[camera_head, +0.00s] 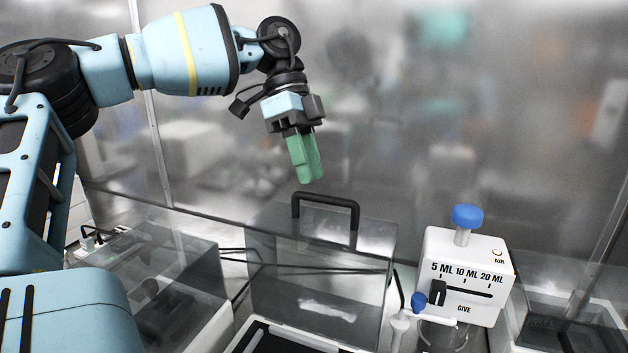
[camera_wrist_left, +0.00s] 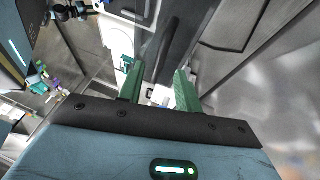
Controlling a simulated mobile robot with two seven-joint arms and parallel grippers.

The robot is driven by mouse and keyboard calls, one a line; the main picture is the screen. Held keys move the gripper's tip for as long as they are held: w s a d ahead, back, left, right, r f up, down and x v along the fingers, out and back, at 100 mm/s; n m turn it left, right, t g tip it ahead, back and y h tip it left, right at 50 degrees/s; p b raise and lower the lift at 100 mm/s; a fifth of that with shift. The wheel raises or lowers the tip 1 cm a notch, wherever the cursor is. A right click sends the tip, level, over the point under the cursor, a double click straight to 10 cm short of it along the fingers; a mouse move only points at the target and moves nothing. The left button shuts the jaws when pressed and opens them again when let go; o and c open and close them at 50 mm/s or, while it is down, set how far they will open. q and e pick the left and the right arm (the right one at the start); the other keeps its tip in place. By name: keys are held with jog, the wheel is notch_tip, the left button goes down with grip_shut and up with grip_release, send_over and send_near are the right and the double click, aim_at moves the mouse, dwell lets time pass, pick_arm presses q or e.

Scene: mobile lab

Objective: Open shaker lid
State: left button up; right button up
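The shaker lid (camera_head: 265,265) is a smoky see-through cover near the middle of the head view. Its black bar handle (camera_head: 326,201) stands at its upper part. My left gripper (camera_head: 304,176) has green fingers pointing down, a little above the handle and apart from it. In the left wrist view, the two fingers of my left gripper (camera_wrist_left: 157,78) are spread with nothing between their tips. A dark bar, which looks like the handle (camera_wrist_left: 166,48), shows beyond the fingers there. I cannot tell how the lid sits on its base. My right gripper is not in view.
A white dispenser (camera_head: 465,270) with a blue knob stands right of the lid. Another see-through box (camera_head: 150,275) is at the left, below my left arm. A glass pane and metal posts stand behind. The air around the handle looks free.

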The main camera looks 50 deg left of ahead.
pick_arm(q)
jog(key=shift+x, duration=1.4)
grip_shut()
